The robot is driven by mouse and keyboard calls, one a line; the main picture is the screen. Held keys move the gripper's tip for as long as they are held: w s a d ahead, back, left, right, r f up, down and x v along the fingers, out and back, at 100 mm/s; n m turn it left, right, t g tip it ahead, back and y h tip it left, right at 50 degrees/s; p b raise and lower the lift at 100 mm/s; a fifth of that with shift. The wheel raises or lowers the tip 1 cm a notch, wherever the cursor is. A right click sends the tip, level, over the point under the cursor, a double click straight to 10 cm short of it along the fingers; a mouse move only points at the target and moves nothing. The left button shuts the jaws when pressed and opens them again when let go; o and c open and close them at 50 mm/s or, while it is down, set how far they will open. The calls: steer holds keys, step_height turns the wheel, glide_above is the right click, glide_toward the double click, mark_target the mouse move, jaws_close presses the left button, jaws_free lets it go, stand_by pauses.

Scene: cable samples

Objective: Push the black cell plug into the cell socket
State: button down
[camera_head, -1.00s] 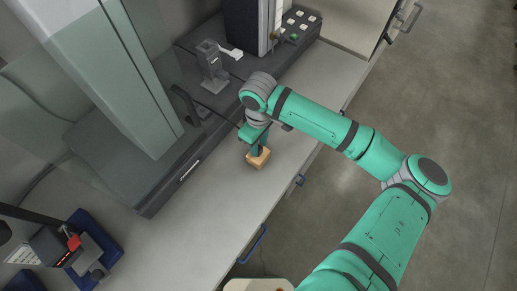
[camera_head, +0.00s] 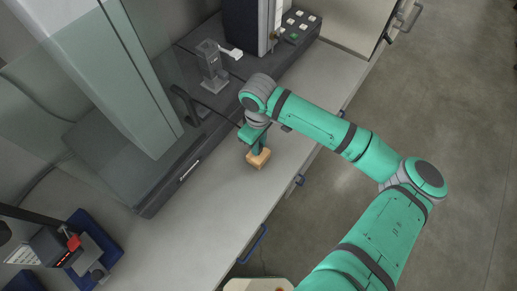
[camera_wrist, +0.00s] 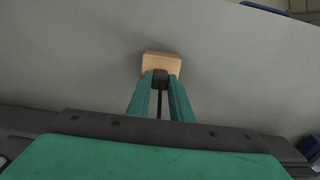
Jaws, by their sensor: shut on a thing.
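The black cell plug (camera_wrist: 160,79) is between my fingertips, right at a small tan wooden block in the wrist view. My gripper (camera_wrist: 160,84) is shut on it, and a thin dark strand shows between the fingers. In the head view my gripper (camera_head: 258,149) points down at the tan block (camera_head: 259,159) on the grey bench; the plug is hidden there. I cannot tell whether the plug still sits in the block. I cannot make out the cell socket for certain; a grey upright fixture (camera_head: 211,66) stands on the dark machine base behind my wrist.
The dark machine base (camera_head: 163,192) with its tall column borders the bench on the left. A dark curved cable (camera_head: 190,104) lies near my wrist. A device with a blue base (camera_head: 97,238) is at lower left. The bench front (camera_head: 215,232) is clear.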

steer(key=shift+r, duration=2.05)
